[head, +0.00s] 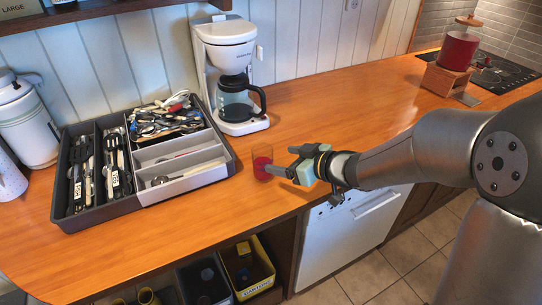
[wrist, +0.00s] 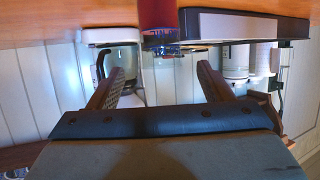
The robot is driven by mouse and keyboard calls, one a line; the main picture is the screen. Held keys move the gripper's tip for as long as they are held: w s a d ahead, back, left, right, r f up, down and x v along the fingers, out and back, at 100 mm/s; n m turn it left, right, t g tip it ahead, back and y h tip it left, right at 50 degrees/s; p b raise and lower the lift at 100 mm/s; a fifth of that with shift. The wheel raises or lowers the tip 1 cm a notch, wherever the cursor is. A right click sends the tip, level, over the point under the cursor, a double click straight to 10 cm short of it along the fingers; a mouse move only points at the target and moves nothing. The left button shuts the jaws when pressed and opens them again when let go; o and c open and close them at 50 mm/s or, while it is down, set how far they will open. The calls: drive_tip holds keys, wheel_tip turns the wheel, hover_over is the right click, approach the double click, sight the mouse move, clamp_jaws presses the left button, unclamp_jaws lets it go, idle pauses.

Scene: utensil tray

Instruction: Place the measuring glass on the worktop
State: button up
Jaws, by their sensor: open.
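The measuring glass (head: 261,161) is clear with red at its lower part. It appears upright on the wooden worktop (head: 330,108), right of the utensil tray and near the front edge. My gripper (head: 276,170) is open right beside it, and a finger overlaps the glass in the head view. In the upside-down wrist view, the red glass (wrist: 158,14) with blue markings is cut by the top edge. It lies beyond the gap between my open fingers (wrist: 160,70), which hold nothing. Any contact between finger and glass cannot be told.
The dark utensil tray (head: 110,209) with cutlery stands left of the glass. A white coffee maker (head: 226,60) with a glass jug stands behind it. A red canister (head: 458,50) on a wooden block is at the back right. The worktop between coffee maker and canister is clear.

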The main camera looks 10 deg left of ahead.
drive_tip(key=s+d+m+t+h, duration=0.3)
drive_tip(key=d+m+h, duration=0.75)
drive_tip(key=d, duration=1.25)
drive_tip(key=s+f+m+g, duration=0.1)
drive_tip(key=s+g, duration=0.3)
drive_tip(key=s, duration=0.6)
drive_tip(key=s+d+f+m+g+h, duration=0.1)
drive_tip(key=s+g, duration=0.3)
drive_tip(key=s, duration=0.6)
drive_tip(key=shift+s+d+f, duration=0.25)
drive_tip(key=shift+s+f, duration=0.05)
drive_tip(key=shift+f, duration=0.15)
drive_tip(key=shift+h, duration=0.25)
